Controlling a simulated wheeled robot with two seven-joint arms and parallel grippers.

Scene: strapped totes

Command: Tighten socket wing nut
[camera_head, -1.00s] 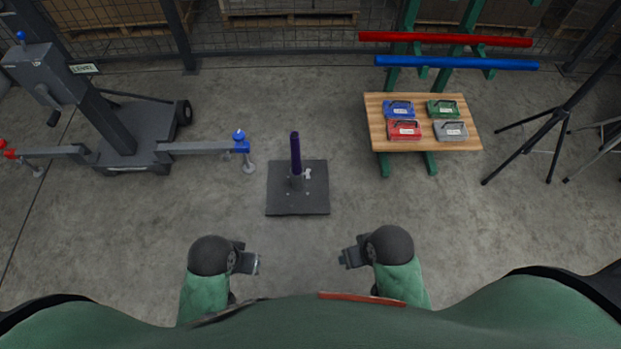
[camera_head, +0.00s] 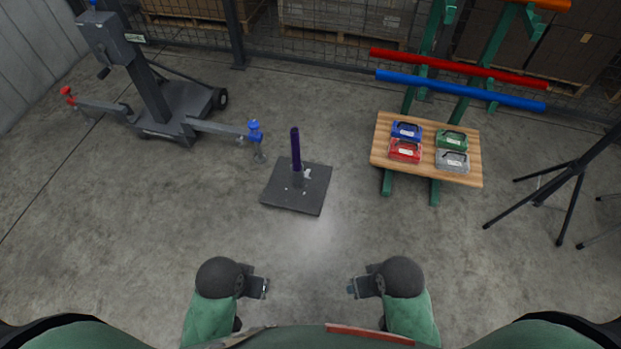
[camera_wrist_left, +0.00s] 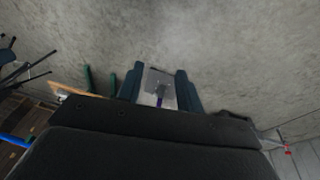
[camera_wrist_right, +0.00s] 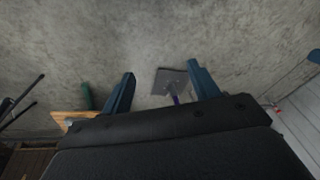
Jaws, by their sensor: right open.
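A dark square base plate (camera_head: 282,200) lies on the floor ahead of me. A purple post (camera_head: 295,150) stands upright in a short socket (camera_head: 298,179) on it. A small pale wing nut (camera_head: 307,174) shows at the socket's right side.
A lifting stand (camera_head: 160,105) with red- and blue-tipped arms is at the left. A wooden table (camera_head: 430,171) with several coloured boxes and a rack with red (camera_head: 455,68) and blue bars (camera_head: 460,90) is at the right. A black tripod (camera_head: 575,172) stands far right. The floor between is clear.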

